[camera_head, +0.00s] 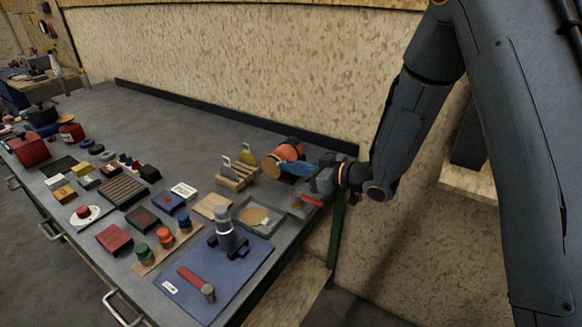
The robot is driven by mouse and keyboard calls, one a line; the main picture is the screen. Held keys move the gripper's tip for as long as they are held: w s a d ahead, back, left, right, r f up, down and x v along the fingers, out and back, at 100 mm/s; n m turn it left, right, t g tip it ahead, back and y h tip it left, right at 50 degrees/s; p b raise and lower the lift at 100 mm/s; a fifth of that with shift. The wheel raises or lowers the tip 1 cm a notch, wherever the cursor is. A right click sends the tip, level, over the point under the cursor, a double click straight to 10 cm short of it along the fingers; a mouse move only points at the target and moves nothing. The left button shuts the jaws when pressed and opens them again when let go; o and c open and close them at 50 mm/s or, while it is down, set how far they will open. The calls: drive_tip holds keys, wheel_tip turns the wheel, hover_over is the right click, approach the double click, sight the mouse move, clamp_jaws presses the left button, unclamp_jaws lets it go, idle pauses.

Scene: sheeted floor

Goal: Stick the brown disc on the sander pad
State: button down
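My gripper (314,178) is at the right end of the bench, reaching in from the right. It appears shut on the sander (289,151), an orange tool with a blue part beside my fingers; the fingertips are too small to see clearly. The sander is tilted, with a round orange-brown face toward the left; I cannot tell whether that face is the bare pad. A brown disc (252,215) lies flat in a shallow grey tray (272,228), below and left of the sander.
Wooden blocks with upright plates (232,178) stand just left of the sander. A red-handled tool (311,201) lies near the right edge. A dark upright device (228,238) and a hammer (197,283) are on a blue mat (243,284). Several blocks and tins crowd the left; the back strip is clear.

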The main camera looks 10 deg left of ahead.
drive_tip(key=shift+w+d, duration=0.15)
drive_tip(key=shift+w, duration=0.25)
drive_tip(key=c, duration=1.9)
unclamp_jaws()
drive_tip(key=shift+c, duration=0.2)
drive_tip(key=shift+d, duration=0.1)
